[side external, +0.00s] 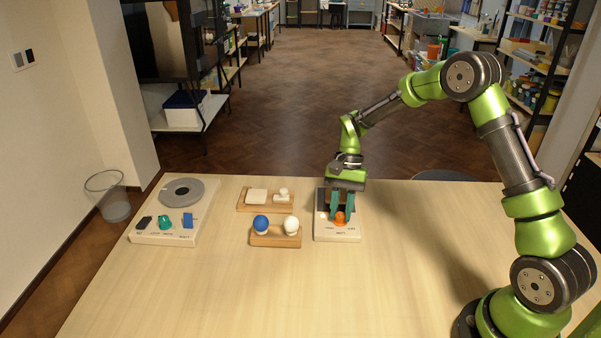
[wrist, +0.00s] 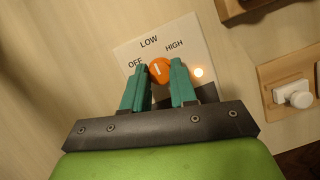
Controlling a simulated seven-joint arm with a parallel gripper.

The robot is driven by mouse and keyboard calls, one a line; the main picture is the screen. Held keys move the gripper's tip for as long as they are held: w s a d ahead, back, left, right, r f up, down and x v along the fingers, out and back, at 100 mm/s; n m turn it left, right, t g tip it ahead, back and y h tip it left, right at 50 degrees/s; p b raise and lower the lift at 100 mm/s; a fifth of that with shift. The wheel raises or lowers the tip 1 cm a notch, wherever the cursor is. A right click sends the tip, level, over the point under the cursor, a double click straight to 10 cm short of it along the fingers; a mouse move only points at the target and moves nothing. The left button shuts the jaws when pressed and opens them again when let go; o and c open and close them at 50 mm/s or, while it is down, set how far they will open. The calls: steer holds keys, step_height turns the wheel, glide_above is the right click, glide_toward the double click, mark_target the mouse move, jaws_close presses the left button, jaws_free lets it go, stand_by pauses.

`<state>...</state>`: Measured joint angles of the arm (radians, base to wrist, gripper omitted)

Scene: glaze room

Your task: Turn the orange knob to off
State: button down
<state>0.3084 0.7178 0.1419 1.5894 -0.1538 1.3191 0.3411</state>
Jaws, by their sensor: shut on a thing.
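The orange knob (side external: 340,218) sits on the front part of a white panel (side external: 323,233) right of the table's middle. My gripper (side external: 342,207) points down over it, with teal fingers on either side. In the wrist view the fingers (wrist: 159,66) are shut on the knob (wrist: 160,71). The panel face (wrist: 197,40) carries the words OFF, LOW and HIGH around the knob. The knob's white mark appears to point roughly toward LOW. A small light (wrist: 198,72) glows right of the knob. Part of the knob is hidden by the fingers.
Left of the panel are a wooden holder (side external: 276,240) with a blue ball (side external: 261,223) and a white ball (side external: 291,225), and a wooden tray (side external: 250,209) with white pieces behind it. Another control board (side external: 160,238) stands far left. The table's front and right are clear.

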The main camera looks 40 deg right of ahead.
steer(key=n+h, duration=0.1)
steer(key=n, duration=0.1)
steer(key=n+g, duration=0.1)
steer(key=n, duration=0.2)
steer(key=shift+w+a+n+h, duration=0.1)
steer(key=shift+w+n+h, duration=0.05)
steer(key=shift+n+h, duration=0.2)
steer(key=n+h, duration=0.1)
steer(key=n, duration=0.2)
steer(key=n+g+h, duration=0.1)
steer(key=n, duration=0.2)
steer(key=shift+a, duration=0.15)
steer(key=c, duration=0.9)
jaws_free()
steer(key=v, duration=1.7)
steer(key=shift+a, duration=0.3)
steer(key=shift+f, duration=0.1)
